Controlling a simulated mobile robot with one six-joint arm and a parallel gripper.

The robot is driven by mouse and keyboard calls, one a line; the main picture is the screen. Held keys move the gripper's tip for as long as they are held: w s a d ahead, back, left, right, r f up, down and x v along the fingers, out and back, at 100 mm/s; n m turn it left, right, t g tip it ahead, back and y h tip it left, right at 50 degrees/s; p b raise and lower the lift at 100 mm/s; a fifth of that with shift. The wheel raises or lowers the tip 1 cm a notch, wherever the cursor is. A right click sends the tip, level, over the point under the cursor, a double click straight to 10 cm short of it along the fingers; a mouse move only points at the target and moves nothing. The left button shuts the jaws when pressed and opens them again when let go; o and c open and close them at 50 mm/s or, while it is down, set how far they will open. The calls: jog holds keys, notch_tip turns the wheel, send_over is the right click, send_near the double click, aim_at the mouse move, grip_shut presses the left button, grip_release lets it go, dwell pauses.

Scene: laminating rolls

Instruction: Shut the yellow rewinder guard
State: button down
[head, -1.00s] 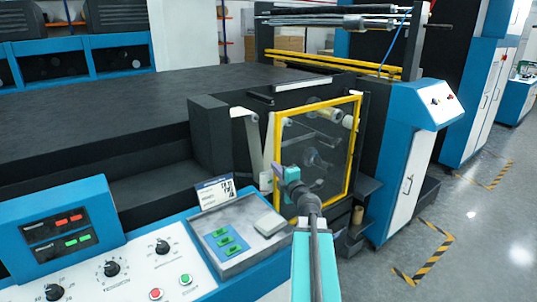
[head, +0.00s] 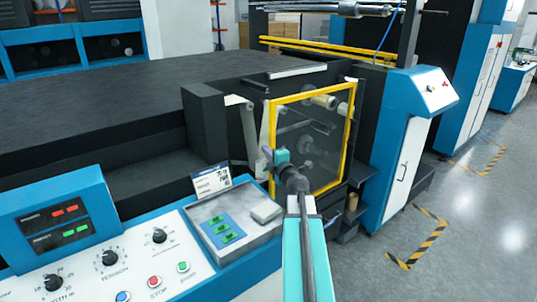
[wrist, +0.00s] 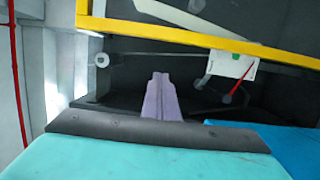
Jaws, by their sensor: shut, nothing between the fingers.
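The yellow rewinder guard (head: 348,130) is a yellow frame around a clear panel, standing upright on the machine's front at the right of centre. Rollers show through it. How far it stands from the machine body I cannot tell. My gripper (head: 267,154) is shut and empty, in front of the guard's lower left part, and hides some of its left and lower edge. In the wrist view the purple fingers (wrist: 160,95) are together, and the guard's yellow bar (wrist: 180,38) crosses beyond their tips. I cannot tell whether they touch it.
A control console (head: 140,262) with knobs and buttons stands at the lower left, with a grey tray (head: 255,238) beside my arm. A blue and white cabinet (head: 398,150) stands right of the guard. Floor at the right is clear, with striped markings (head: 428,240).

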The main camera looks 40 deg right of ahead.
aim_at(279, 136)
jog(key=w+d+p, duration=0.2)
jog(key=w+d, duration=0.3)
jog(key=d, duration=0.1)
jog(key=shift+w, duration=0.2)
dwell(0.4)
dwell(0.4)
jog(key=d+p, duration=0.1)
jog(key=d, duration=0.4)
jog(key=shift+s+d+p, duration=0.15)
jog(key=shift+d+p, duration=0.05)
jog(key=shift+p, duration=0.2)
jog(key=shift+s+d, duration=0.15)
jog(key=shift+d, duration=0.15)
jog(key=shift+r, duration=0.1)
